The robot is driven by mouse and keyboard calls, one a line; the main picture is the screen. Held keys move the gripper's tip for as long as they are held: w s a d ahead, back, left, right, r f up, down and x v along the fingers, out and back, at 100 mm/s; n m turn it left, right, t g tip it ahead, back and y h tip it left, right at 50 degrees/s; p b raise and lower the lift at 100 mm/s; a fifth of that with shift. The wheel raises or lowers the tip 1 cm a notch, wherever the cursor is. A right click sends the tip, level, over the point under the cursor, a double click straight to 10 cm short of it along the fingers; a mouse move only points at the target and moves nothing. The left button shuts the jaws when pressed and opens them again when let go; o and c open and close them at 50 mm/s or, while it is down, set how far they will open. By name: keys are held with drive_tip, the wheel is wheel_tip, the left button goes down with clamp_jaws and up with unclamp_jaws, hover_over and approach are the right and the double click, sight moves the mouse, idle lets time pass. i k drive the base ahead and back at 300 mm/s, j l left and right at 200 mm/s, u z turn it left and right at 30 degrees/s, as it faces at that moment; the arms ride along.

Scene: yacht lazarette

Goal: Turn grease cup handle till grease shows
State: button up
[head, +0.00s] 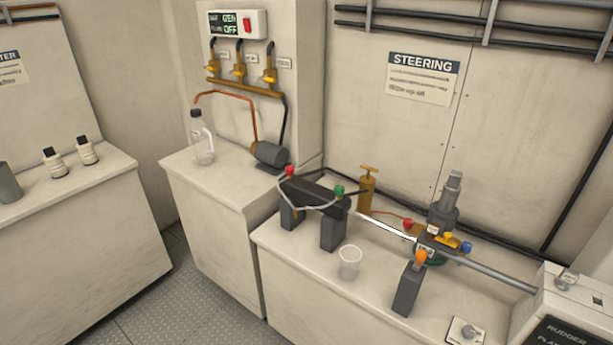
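The grease cup (366,194) is an upright brass cylinder on the right-hand bench, behind the shiny rod. Its T-shaped brass handle (369,169) stands on top, with the crossbar roughly level. A thin red line (388,213) runs from near its base toward the brass fitting (427,235) under a grey upright unit (446,207). I cannot make out any grease at the fitting at this size. My gripper is not in view, and nothing is touching the handle.
The shiny rod (480,270) crosses the bench in front of the cup. Dark blocks (333,231), a clear cup (349,263) and an orange-topped post (407,288) stand nearer. A clear bottle (202,140) and a pump (270,153) are left. The patterned floor (190,300) is clear.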

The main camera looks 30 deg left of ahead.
sight(369, 169)
drive_tip(key=u, duration=0.9)
drive_tip(key=i, duration=1.2)
